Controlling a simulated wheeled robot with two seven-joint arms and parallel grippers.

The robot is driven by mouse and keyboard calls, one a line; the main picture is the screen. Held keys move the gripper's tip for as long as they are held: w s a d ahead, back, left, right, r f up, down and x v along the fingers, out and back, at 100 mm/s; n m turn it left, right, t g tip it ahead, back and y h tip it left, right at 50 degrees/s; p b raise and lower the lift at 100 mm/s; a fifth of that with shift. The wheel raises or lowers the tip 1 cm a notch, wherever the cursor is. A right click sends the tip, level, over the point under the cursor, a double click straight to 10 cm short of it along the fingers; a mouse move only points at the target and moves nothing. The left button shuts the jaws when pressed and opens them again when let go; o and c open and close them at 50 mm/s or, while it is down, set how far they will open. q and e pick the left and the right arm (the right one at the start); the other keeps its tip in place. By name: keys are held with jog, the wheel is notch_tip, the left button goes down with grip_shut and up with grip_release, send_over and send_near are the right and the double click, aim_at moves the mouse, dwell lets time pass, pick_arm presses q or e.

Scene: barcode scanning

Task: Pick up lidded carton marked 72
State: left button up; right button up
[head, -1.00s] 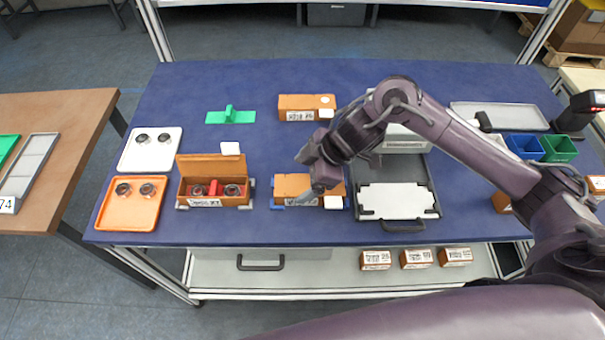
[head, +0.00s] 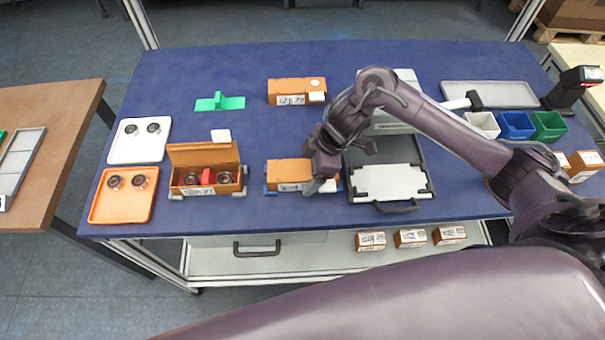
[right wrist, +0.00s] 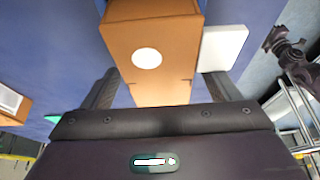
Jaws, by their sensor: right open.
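A closed brown carton (head: 287,172) lies at the front middle of the blue table, between small blue and grey blocks. Its front label is too small to read surely. My right gripper (head: 321,183) is over its right end and hides part of it. In the right wrist view the carton (right wrist: 160,85), with a round white spot, lies between the open fingers of my right gripper (right wrist: 160,90); I cannot tell whether they touch it. Another closed brown carton (head: 290,86) with a label stands at the back. My left gripper is not in view.
An open carton (head: 205,158) with round parts stands left of the closed one. A white-topped tray (head: 390,183) with a black handle is close on the right. Orange (head: 123,206) and white (head: 123,153) trays lie far left. Coloured bins (head: 515,122) stand right.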

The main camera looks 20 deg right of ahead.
jog(key=c, duration=1.1)
